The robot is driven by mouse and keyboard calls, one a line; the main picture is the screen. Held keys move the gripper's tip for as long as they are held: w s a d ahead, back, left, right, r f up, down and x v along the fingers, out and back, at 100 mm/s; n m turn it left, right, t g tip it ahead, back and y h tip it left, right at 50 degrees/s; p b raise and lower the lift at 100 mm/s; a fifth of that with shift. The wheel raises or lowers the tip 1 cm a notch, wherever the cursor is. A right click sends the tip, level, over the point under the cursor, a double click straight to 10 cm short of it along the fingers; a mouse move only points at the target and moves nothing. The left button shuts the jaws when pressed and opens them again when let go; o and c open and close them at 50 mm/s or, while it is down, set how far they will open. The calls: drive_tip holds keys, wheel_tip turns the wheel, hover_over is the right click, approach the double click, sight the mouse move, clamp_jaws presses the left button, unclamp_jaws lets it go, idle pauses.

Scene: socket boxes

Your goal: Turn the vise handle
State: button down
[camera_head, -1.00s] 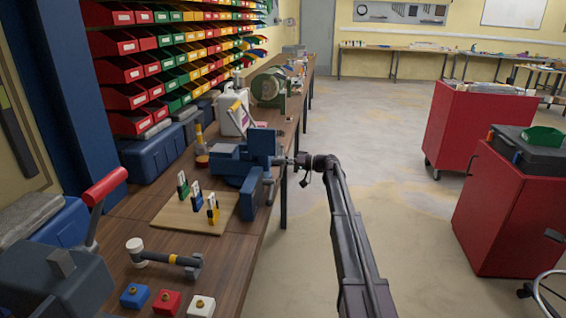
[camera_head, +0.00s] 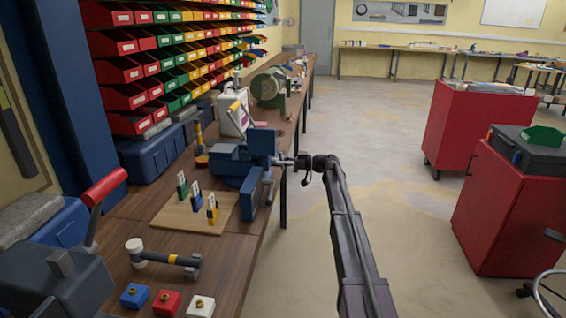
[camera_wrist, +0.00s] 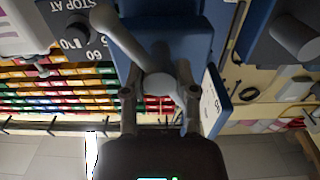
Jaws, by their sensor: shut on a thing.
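The blue vise (camera_head: 229,161) stands at the right edge of the wooden workbench, and its blue body also shows at the top of the wrist view (camera_wrist: 185,35). Its grey handle (camera_wrist: 122,38) slants from the upper left down to a rounded end between my fingers. My gripper (camera_wrist: 159,92) is shut on the handle, one finger on each side. In the head view my gripper (camera_head: 300,162) reaches the vise from the right, at its outer side. The exact contact of the fingertips is small and partly hidden there.
A wooden board (camera_head: 186,220) with several small upright tools lies in front of the vise. A hammer (camera_head: 163,259) and coloured blocks lie nearer. A white canister (camera_head: 232,121) and green machine (camera_head: 269,88) stand behind. Open floor (camera_head: 375,160) lies right, before red cabinets (camera_head: 478,125).

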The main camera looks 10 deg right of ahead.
drive_tip(key=n, duration=0.5)
drive_tip(key=shift+a+n, duration=0.2)
drive_tip(key=shift+n, duration=0.1)
drive_tip(key=n, duration=0.5)
drive_tip(key=shift+s, duration=0.1)
drive_tip(key=shift+n, duration=0.3)
drive_tip(key=shift+c, duration=2)
unclamp_jaws()
drive_tip(key=shift+d, duration=0.25)
drive_tip(key=v, duration=1.1)
drive_tip(key=shift+d, duration=0.25)
drive_tip(key=shift+s, duration=0.15)
